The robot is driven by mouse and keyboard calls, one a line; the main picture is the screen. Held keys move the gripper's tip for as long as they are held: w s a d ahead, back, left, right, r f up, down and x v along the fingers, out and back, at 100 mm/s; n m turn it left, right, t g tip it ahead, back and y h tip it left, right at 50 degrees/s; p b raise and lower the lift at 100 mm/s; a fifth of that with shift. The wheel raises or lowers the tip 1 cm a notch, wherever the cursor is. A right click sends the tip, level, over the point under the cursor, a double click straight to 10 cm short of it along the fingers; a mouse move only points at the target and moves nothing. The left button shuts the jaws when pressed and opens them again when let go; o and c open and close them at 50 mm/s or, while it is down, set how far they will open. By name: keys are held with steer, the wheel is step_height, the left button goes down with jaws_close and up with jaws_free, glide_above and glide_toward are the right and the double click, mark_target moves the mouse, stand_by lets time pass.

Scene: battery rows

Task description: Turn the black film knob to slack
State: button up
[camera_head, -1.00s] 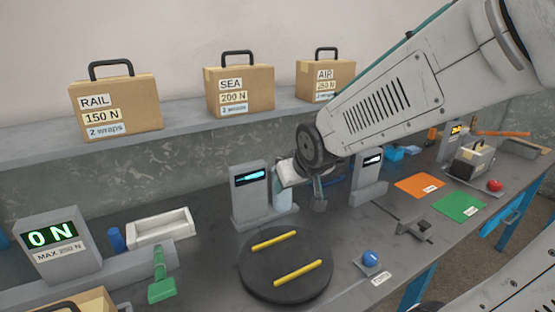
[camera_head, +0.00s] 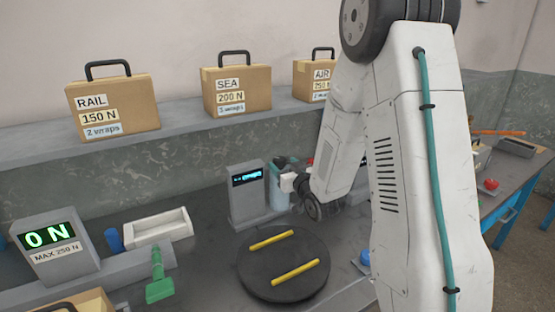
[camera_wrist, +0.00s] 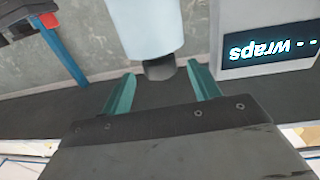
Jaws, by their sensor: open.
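The black film knob (camera_wrist: 160,70) is a short dark cap on the end of the pale blue film roll (camera_wrist: 145,25) in the wrist view. The picture there is upside down, so the knob is on top of the roll. My gripper (camera_wrist: 163,80) is open, with one teal finger to each side of the knob and gaps between. In the head view the film roll (camera_head: 279,197) stands beside the grey post with the wraps display (camera_head: 247,179). My gripper (camera_head: 281,162) is at its top, and I cannot make out the knob there. The knob's setting cannot be read.
A black turntable (camera_head: 285,285) with two yellow bars lies in front of the post. A green lever (camera_head: 158,280) and a gauge reading 0 N (camera_head: 52,240) are at left. Boxes labelled RAIL (camera_head: 112,108), SEA (camera_head: 238,90) and AIR stand on the back shelf.

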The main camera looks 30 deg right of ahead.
mark_target(277, 158)
steer(key=shift+w+d, duration=0.2)
steer(key=shift+w, duration=2.55)
steer(key=c, duration=1)
